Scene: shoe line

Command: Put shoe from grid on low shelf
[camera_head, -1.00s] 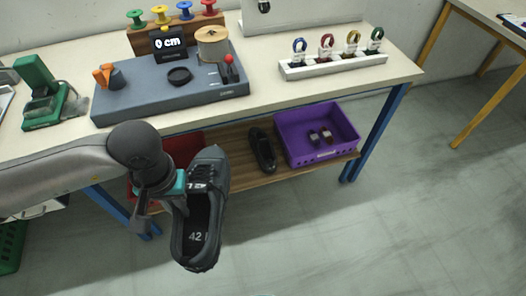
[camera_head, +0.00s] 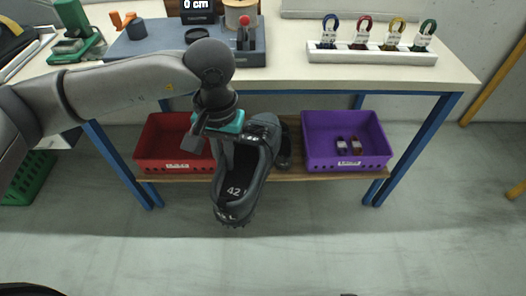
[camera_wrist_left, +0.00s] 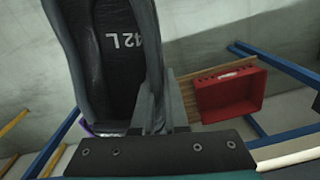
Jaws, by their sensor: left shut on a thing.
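A black shoe marked 42 (camera_head: 243,178) hangs in my left gripper (camera_head: 222,140), in front of the low shelf. The gripper is shut on the side wall of the shoe's opening. In the left wrist view the same shoe (camera_wrist_left: 118,60) fills the upper left, with "42 L" on its insole and the fingers (camera_wrist_left: 160,112) on its edge. The low shelf (camera_head: 300,174) is a wooden board under the table. Another dark shoe (camera_head: 284,150) on the shelf is mostly hidden behind the held shoe. The right gripper is not in view.
A red crate (camera_head: 160,150) stands on the shelf at left, and also shows in the left wrist view (camera_wrist_left: 230,95). A purple crate (camera_head: 345,160) with small items stands at right. Blue table legs (camera_head: 420,150) flank the shelf. The tabletop (camera_head: 285,65) is above.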

